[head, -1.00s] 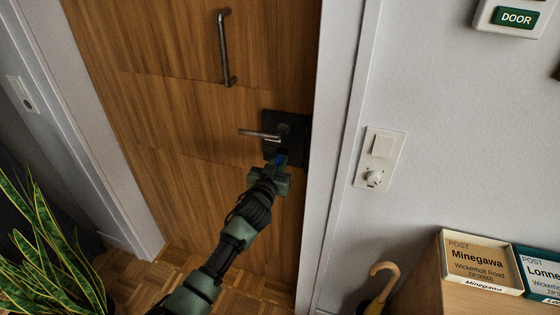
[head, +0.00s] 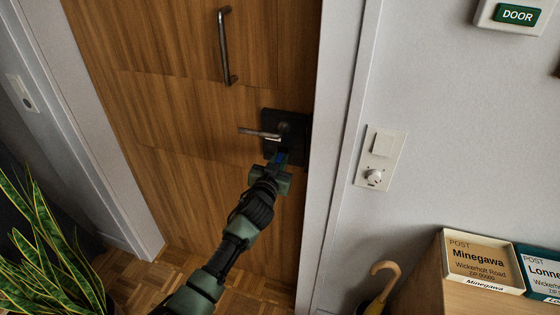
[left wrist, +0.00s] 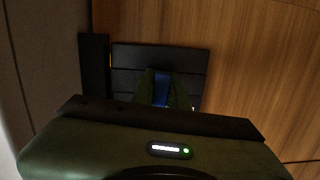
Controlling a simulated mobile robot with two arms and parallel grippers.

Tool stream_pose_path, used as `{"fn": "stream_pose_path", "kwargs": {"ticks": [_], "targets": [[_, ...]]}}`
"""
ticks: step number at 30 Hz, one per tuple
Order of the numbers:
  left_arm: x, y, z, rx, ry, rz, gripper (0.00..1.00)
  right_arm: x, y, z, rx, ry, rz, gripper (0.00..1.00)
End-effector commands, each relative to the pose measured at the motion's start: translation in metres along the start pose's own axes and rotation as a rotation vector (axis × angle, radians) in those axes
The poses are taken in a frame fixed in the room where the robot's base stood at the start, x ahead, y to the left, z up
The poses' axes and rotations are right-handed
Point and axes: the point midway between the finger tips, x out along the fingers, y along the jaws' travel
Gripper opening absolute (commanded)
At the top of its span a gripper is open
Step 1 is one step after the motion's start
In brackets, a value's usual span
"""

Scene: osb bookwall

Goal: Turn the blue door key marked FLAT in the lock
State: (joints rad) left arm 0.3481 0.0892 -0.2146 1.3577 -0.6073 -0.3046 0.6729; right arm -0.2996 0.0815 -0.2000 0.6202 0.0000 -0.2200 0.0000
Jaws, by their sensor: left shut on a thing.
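The blue key (head: 279,157) is at the lower part of the black lock plate (head: 297,127) on the wooden door. My left gripper (head: 278,163) is shut on it, right at the plate. In the left wrist view the blue key (left wrist: 161,90) shows between the two fingers, in front of the dark plate (left wrist: 125,58). The FLAT marking cannot be read. The fingers hide the keyhole, so how deep the key sits cannot be told. The lever handle (head: 260,133) points left above the gripper. My right gripper is not in view.
The wooden door (head: 190,100) has a vertical pull bar (head: 226,48). Right of the frame are a switch plate (head: 380,158), a DOOR sign (head: 516,15), an umbrella handle (head: 384,268) and POST boxes (head: 480,262). A plant (head: 45,260) stands at the lower left.

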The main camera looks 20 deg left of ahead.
Motion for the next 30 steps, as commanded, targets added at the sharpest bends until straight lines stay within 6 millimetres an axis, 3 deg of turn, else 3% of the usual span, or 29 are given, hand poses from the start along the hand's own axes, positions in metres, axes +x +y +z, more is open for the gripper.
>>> {"fn": "stream_pose_path", "kwargs": {"ticks": [15,30], "targets": [[0.002,0.0,-0.002,0.37,0.008,-0.097,0.0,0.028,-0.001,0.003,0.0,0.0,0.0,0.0],[0.003,0.0,-0.007,0.43,0.013,-0.112,0.0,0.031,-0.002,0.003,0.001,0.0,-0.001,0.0]]}}
